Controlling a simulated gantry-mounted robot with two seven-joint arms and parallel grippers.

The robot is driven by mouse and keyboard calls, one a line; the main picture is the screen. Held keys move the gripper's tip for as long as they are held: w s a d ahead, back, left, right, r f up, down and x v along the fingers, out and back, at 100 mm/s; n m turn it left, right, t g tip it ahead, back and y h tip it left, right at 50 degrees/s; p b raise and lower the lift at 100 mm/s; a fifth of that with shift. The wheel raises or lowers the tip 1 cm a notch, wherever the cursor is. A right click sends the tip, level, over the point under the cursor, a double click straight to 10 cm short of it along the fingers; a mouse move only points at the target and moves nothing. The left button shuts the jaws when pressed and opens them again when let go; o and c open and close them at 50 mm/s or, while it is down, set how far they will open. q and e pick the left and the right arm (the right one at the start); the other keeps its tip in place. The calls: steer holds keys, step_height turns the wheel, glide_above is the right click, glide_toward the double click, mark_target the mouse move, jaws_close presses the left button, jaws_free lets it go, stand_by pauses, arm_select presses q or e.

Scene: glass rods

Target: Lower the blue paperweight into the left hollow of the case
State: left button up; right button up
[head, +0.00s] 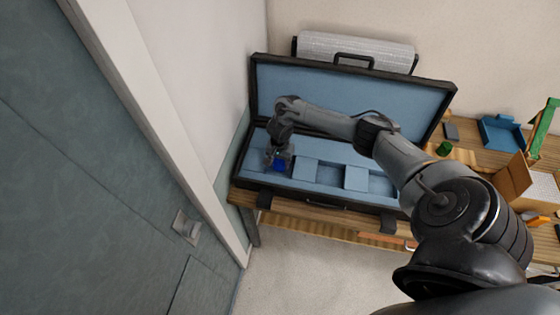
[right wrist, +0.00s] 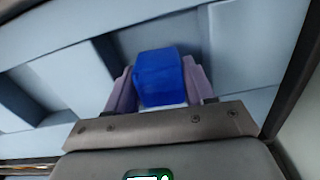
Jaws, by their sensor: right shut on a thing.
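The blue paperweight (head: 280,166) is a small, deep blue block at the left end of the open case. In the right wrist view the paperweight (right wrist: 160,78) sits between the two fingers. My right gripper (head: 279,163) is shut on it, pointing down over the left hollow. The case (head: 352,88) is black with light blue foam lining and its lid stands open. Several hollows show in the foam, and the left hollow (right wrist: 212,42) lies behind the paperweight in the right wrist view. I cannot tell whether the paperweight touches the hollow's floor. My left gripper is not in view.
The case stands on a wooden table (head: 300,228) beside a white wall. A grey roll (head: 330,45) is behind the lid. To the right are a green cup (head: 444,148), a blue tray (head: 501,131) and a cardboard box (head: 520,180). My right arm crosses the case.

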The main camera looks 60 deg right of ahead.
steer(key=shift+f, duration=0.55)
steer(key=shift+f+b, duration=0.5)
stand_by(0.4)
steer(key=o, duration=1.3)
